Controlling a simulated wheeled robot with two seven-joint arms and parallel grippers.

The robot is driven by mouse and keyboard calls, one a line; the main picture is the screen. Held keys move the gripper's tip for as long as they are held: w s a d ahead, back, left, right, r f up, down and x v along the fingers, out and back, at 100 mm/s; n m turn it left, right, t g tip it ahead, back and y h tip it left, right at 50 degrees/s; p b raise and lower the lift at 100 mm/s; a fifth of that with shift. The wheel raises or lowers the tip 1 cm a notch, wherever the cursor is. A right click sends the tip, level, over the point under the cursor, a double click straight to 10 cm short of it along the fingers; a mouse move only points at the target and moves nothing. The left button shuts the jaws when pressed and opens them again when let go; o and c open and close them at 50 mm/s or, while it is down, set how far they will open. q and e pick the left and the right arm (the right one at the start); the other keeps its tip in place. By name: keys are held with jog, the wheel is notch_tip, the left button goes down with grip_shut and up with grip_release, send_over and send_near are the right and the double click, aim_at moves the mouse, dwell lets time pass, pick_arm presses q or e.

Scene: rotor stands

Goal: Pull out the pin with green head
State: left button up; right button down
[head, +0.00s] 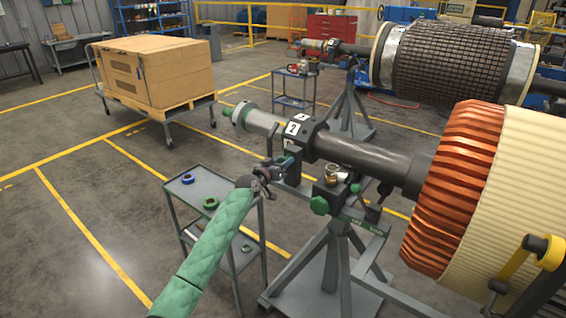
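A green knob-like head (319,205) sticks out from the side of the near rotor stand (335,195), below the grey shaft. A smaller green piece (356,188) shows at the right of the same block. I cannot tell for sure which is the pin's head; no pin shaft shows. My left arm, in a green padded sleeve, reaches up from the bottom. My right gripper is not in view.
The near rotor (455,190) with copper windings fills the right side. Its shaft (365,155) carries a block marked 2. A grey cart (187,187) with blue and green rings stands by my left arm. A wooden crate (155,70) is farther back. Open floor lies at the left.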

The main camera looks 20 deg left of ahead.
pick_arm(q)
grip_shut()
jog(key=v, duration=0.3)
jog(key=shift+s+a+f, duration=0.1)
jog(key=shift+s, duration=0.1)
jog(key=o, duration=0.7)
grip_release()
jog(key=shift+s, duration=0.1)
jog(key=shift+o, duration=1)
jog(key=shift+s+a, duration=0.15)
